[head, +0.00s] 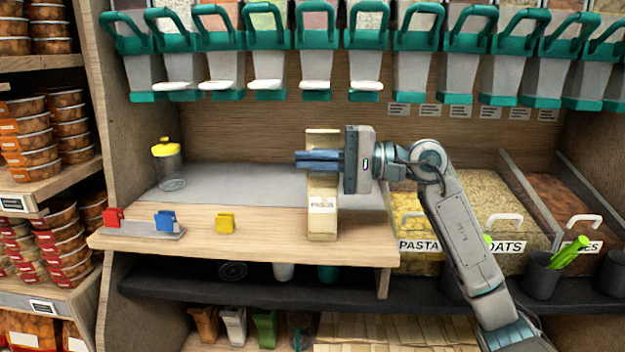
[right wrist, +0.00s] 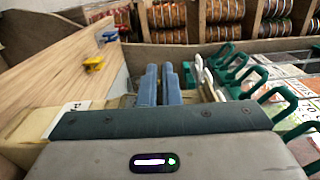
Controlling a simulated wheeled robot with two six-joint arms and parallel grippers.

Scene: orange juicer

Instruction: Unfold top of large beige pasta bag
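The tall beige pasta bag (head: 322,218) stands upright on the wooden counter, with a white label on its front. Its top part (head: 322,138) shows above my right gripper's fingers. My right gripper (head: 318,160) comes in from the right, with its blue fingers level across the upper part of the bag. In the right wrist view, the fingers (right wrist: 159,85) lie close together with a thin gap. Beige bag material (right wrist: 122,101) shows beside them. Whether any of it is pinched between them is hidden. My left gripper is not in view.
Red (head: 113,217), blue (head: 165,221) and yellow (head: 226,222) clips are on the counter's left. A jar with a yellow lid (head: 170,168) stands behind them. Green-handled dispensers (head: 270,75) hang above. Bulk bins (head: 440,210) lie to the right.

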